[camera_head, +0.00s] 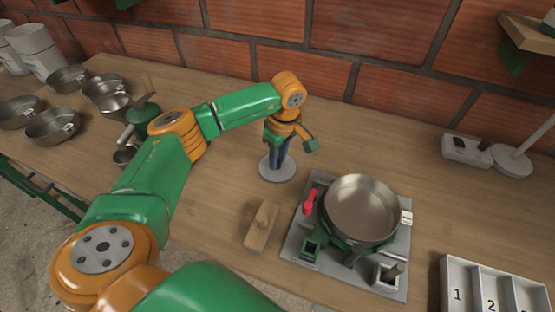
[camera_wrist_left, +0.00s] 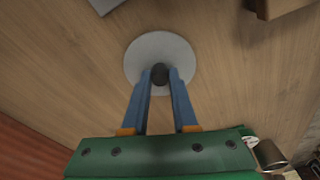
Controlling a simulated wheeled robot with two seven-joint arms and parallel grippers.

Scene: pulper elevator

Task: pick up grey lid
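The grey lid (camera_head: 277,172) is a round flat disc lying on the wooden table, left of the cooker; the left wrist view shows it too (camera_wrist_left: 135,62). Its small dark knob (camera_wrist_left: 159,74) stands at the middle of the disc. My left gripper (camera_head: 279,160) points down over the lid, its blue fingers (camera_wrist_left: 161,78) on either side of the knob. The fingertips are very close to the knob; I cannot tell whether they press on it. My right gripper is not in view.
A steel pan (camera_head: 361,206) sits on the green burner over a grey plate (camera_head: 399,283), right of the lid. A wooden block (camera_head: 262,228) lies in front of the lid. Several metal pots (camera_head: 52,127) stand far left. A numbered tray (camera_head: 467,265) is at the right.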

